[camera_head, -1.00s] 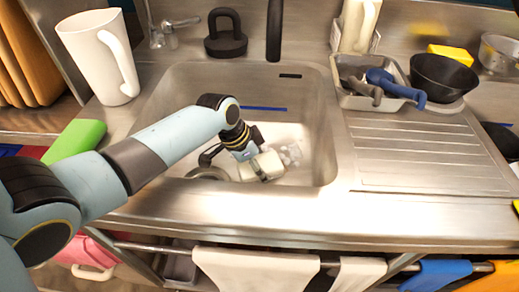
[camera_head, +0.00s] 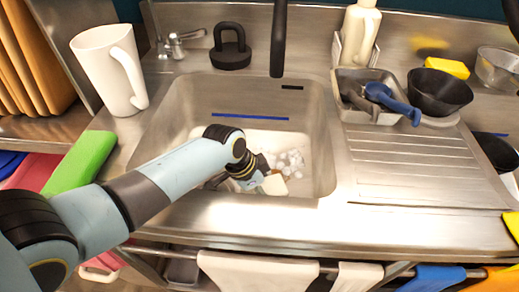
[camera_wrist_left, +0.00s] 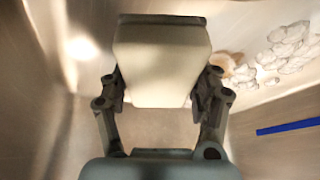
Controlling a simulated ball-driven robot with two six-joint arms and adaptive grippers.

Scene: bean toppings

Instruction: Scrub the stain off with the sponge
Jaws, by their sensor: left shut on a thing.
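My left gripper (camera_head: 258,180) reaches down into the steel sink basin (camera_head: 320,130). It is shut on a cream block, which I take to be the sponge (camera_head: 274,185). In the left wrist view the sponge (camera_wrist_left: 162,65) sits between the two fingers (camera_wrist_left: 160,95). White foam (camera_head: 290,162) lies on the basin floor just beyond the sponge, and it shows in the left wrist view (camera_wrist_left: 290,48) to the right of the sponge. A small brownish patch (camera_wrist_left: 238,73), maybe the stain, shows beside the right finger, partly hidden. My right gripper is out of view.
A black faucet (camera_head: 278,40) hangs over the basin's back. A utensil tray (camera_head: 350,112), black bowl (camera_head: 438,92) and yellow block (camera_head: 447,67) are right. The ribbed drainboard (camera_head: 415,165) is mostly clear.

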